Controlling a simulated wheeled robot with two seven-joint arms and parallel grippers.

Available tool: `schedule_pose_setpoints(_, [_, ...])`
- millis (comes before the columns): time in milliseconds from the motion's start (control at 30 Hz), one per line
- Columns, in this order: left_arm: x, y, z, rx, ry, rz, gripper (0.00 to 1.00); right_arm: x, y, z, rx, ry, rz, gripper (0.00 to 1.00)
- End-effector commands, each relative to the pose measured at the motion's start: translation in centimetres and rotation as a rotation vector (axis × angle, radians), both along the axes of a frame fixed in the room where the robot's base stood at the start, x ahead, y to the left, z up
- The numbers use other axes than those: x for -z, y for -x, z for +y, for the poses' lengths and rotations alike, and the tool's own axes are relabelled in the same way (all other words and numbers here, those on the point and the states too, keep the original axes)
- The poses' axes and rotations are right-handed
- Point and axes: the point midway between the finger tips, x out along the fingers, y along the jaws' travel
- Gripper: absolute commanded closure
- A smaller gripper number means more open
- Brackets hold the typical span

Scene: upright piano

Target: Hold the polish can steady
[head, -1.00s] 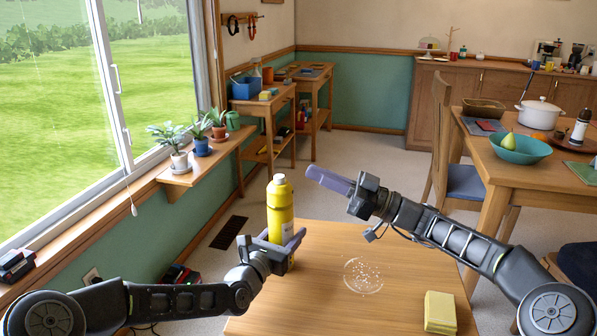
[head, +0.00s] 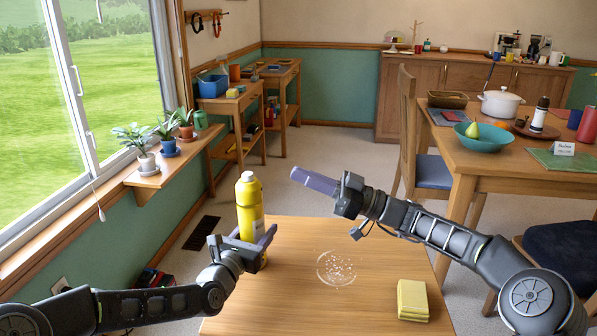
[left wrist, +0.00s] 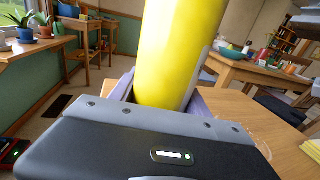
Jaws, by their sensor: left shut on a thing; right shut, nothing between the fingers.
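The polish can (head: 249,203) is a yellow bottle with a white cap, standing upright at the left edge of the wooden table (head: 300,295). My left gripper (head: 256,247) is shut on its lower part. In the left wrist view the can (left wrist: 178,50) rises between the fingers of the left gripper (left wrist: 165,95), its top cut off by the frame. My right gripper (head: 312,181) is shut and empty, held in the air to the right of the can and apart from it. The can's base is partly hidden by the left gripper.
A round patch of pale specks (head: 337,268) lies on the table, with a stack of yellow cloths or sponges (head: 412,300) at its right. Potted plants (head: 146,160) stand on the window shelf. A dining table (head: 480,170) and chair (head: 425,170) stand behind at right.

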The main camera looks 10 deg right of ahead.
Motion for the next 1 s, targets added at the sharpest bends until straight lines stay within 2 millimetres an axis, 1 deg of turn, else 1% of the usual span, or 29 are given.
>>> schedule_pose_setpoints(233, [0.0, 0.0, 0.0, 0.0, 0.0, 0.0, 1.0, 0.0, 0.0, 0.0, 0.0, 0.0, 0.0, 1.0])
schedule_pose_setpoints(267, [0.0, 0.0, 0.0, 0.0, 0.0, 0.0, 0.43, 0.0, 0.0, 0.0, 0.0, 0.0, 0.0, 1.0])
schedule_pose_setpoints(500, [0.0, 0.0, 0.0, 0.0, 0.0, 0.0, 0.23, 0.0, 0.0, 0.0, 0.0, 0.0, 0.0, 1.0])
schedule_pose_setpoints(567, [0.0, 0.0, 0.0, 0.0, 0.0, 0.0, 0.2, 0.0, 0.0, 0.0, 0.0, 0.0, 0.0, 1.0])
schedule_pose_setpoints(833, [0.0, 0.1, 0.1, 0.0, 0.0, 0.0, 0.2, 0.0, 0.0, 0.0, 0.0, 0.0, 0.0, 1.0])
schedule_pose_setpoints(1000, [0.0, 1.0, 0.7, 0.0, 0.0, 0.001, 0.2, 0.0, 0.0, 0.0, 0.0, 0.0, 0.0, 1.0])
